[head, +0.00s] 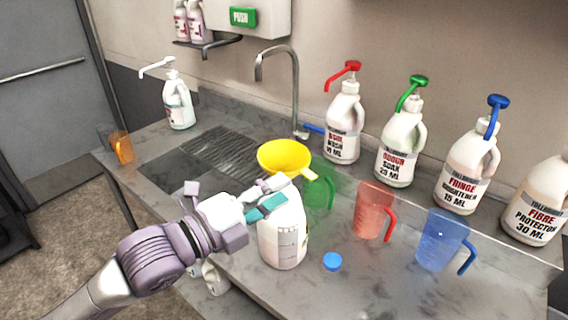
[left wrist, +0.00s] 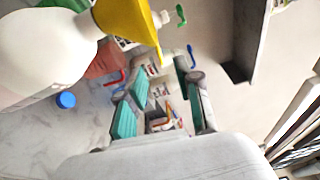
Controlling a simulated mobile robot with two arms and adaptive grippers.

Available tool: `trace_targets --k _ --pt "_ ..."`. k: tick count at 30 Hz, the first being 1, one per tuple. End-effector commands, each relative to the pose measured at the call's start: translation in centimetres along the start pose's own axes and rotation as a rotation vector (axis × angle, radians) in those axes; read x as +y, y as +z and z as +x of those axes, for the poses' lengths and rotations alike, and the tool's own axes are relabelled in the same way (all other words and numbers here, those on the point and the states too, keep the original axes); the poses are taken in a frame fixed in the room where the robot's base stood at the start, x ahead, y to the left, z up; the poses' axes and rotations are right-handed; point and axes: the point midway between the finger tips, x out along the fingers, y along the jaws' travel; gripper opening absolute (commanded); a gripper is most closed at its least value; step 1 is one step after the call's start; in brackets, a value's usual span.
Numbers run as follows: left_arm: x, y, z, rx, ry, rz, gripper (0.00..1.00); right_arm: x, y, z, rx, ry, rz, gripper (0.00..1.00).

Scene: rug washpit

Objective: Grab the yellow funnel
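The yellow funnel (head: 284,158) sits at the top of a white bottle (head: 283,238) near the sink, its wide mouth up. Its spout seems to be in the bottle's neck, but my gripper partly hides that in the head view. In the left wrist view the funnel (left wrist: 128,20) and the bottle (left wrist: 42,52) are at the upper left, outside the fingers. My left gripper (head: 270,194) is in front of the bottle's upper part, just below the funnel. Its teal-padded fingers (left wrist: 163,88) are apart with nothing held between them. My right gripper is not in view.
Green (head: 319,184), red (head: 373,211) and blue (head: 441,240) jugs stand close to the bottle's right. A blue cap (head: 332,261) lies on the counter. Several pump bottles line the wall behind. The sink (head: 190,178) and tap (head: 292,85) are behind and left.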

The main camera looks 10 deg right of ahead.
Motion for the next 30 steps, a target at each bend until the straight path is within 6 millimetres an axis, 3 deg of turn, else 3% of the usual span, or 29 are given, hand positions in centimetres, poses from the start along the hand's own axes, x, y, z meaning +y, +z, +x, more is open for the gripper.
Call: trace_targets --k 3,10,18,28,30 --pt "-0.2 0.0 1.9 0.000 -0.001 -0.003 0.34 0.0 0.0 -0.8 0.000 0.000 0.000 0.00" --pt "-0.2 0.2 3.6 -0.001 0.001 -0.003 0.34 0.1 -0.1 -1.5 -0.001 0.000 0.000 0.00" --pt "-0.1 0.6 7.5 -0.001 0.000 -0.004 0.34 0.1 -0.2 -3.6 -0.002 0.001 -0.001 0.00" --pt "0.2 0.6 8.1 -0.002 0.001 -0.002 0.34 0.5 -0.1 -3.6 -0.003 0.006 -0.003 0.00" --pt "0.2 0.6 8.1 -0.002 0.001 -0.002 0.23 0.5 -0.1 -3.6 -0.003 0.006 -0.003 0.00"
